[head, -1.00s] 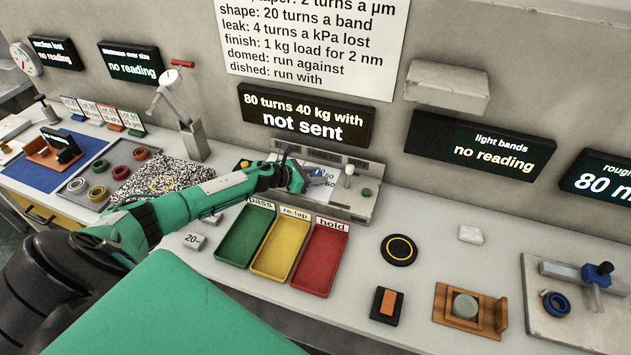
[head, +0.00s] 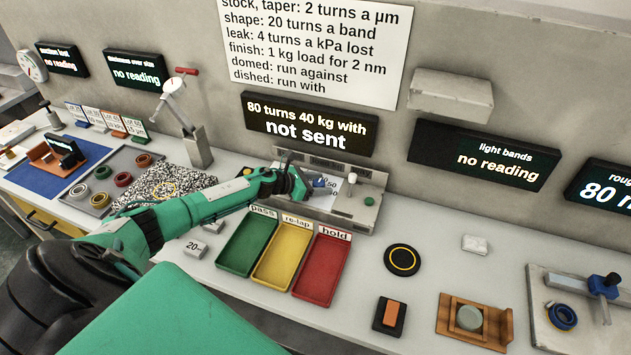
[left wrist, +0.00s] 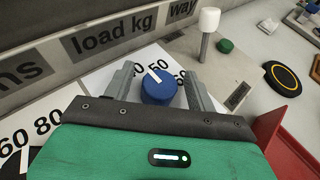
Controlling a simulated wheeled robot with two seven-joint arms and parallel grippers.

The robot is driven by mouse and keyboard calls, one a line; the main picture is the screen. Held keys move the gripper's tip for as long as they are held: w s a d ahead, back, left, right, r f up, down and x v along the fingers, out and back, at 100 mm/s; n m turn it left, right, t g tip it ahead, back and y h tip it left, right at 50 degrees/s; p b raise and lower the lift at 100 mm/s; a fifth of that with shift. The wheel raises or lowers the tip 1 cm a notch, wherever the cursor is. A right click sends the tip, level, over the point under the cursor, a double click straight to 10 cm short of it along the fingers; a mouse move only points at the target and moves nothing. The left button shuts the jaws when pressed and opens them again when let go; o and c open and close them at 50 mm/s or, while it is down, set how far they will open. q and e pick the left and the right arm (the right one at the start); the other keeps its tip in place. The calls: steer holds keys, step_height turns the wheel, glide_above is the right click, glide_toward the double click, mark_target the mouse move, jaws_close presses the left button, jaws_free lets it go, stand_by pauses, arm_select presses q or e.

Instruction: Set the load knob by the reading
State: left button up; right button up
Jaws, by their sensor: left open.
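The load knob (left wrist: 158,86) is blue with a white pointer line, under the "load kg" label (left wrist: 100,35) in the left wrist view. The pointer tilts up and slightly left, just left of the printed 50; the 60 is further right. My left gripper (left wrist: 162,84) is open, its two grey fingers on either side of the knob; I cannot tell whether they touch it. In the head view my left gripper (head: 306,186) is at the panel and partly hides the knob (head: 320,182). The display (head: 310,122) reads "80 turns 40 kg with not sent". My right gripper is out of view.
A white-topped lever (head: 350,183) and a green button (head: 369,201) are right of the knob. Green (head: 248,243), yellow (head: 282,254) and red (head: 321,268) trays lie in front of the panel. The rules sheet (head: 315,50) hangs above. The light bands display (head: 485,155) shows no reading.

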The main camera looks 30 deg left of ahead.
arm_select(q)
steer(key=shift+s+a+r, duration=0.1)
steer(key=shift+s+a, duration=0.2)
steer(key=shift+s, duration=0.15)
steer(key=b+v, duration=0.3)
steer(key=v, duration=0.7)
steer(key=shift+s+a, duration=0.1)
steer(key=shift+s, duration=0.1)
steer(key=shift+b+v, duration=0.4)
steer(key=shift+v, duration=0.75)
steer(key=shift+w+r, duration=0.1)
steer(key=shift+r, duration=0.15)
